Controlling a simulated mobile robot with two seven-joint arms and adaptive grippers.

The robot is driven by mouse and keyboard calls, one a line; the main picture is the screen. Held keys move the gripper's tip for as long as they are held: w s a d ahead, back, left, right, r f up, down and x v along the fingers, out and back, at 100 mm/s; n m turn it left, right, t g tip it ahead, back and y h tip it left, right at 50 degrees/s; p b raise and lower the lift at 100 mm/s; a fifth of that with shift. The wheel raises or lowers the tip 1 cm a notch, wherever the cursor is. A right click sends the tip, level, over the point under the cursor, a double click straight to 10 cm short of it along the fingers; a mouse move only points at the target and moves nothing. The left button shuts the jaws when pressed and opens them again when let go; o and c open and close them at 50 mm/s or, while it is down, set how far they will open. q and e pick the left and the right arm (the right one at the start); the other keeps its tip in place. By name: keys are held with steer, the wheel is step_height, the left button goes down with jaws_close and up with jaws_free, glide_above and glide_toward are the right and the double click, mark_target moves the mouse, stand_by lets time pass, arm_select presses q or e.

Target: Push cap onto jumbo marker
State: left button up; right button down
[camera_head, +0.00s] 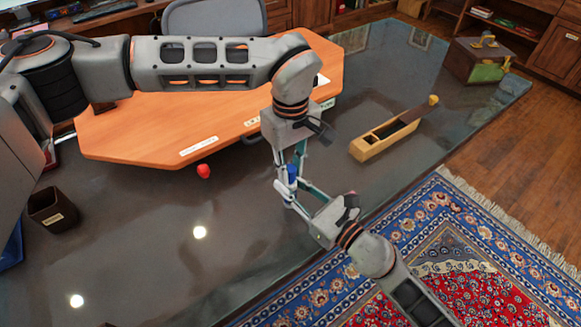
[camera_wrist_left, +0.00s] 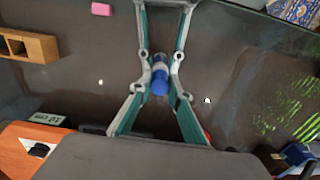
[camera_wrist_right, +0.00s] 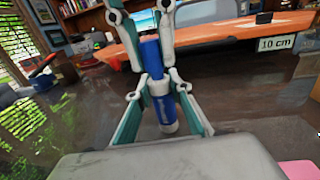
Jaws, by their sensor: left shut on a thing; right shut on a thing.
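The blue cap (camera_head: 291,171) is between the fingers of my left gripper (camera_wrist_left: 160,76), which comes down from above and is shut on it. The cap also shows in the right wrist view (camera_wrist_right: 150,55). Below it, the jumbo marker (camera_wrist_right: 167,115) has a blue body with pale lettering and a white section at its upper end. My right gripper (camera_wrist_right: 158,86), coming from the lower right in the head view, is shut on the marker near that white section. Cap and marker are roughly in line, with the cap above. Fingers hide whether the cap is fully seated.
The dark glossy table lies below both grippers. An orange wooden board (camera_head: 215,120) is behind them. A wooden box (camera_head: 385,140) lies to the right, a red ball (camera_head: 203,171) to the left, and a brown cup (camera_head: 53,209) far left. A pink block (camera_wrist_left: 101,9) shows in the left wrist view.

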arm_select(q)
steer(key=shift+f, duration=0.65)
steer(key=o, duration=0.8)
step_height(320, 180, up, 12)
stand_by(0.4)
arm_select(e)
steer(key=c, duration=1.7)
jaws_free()
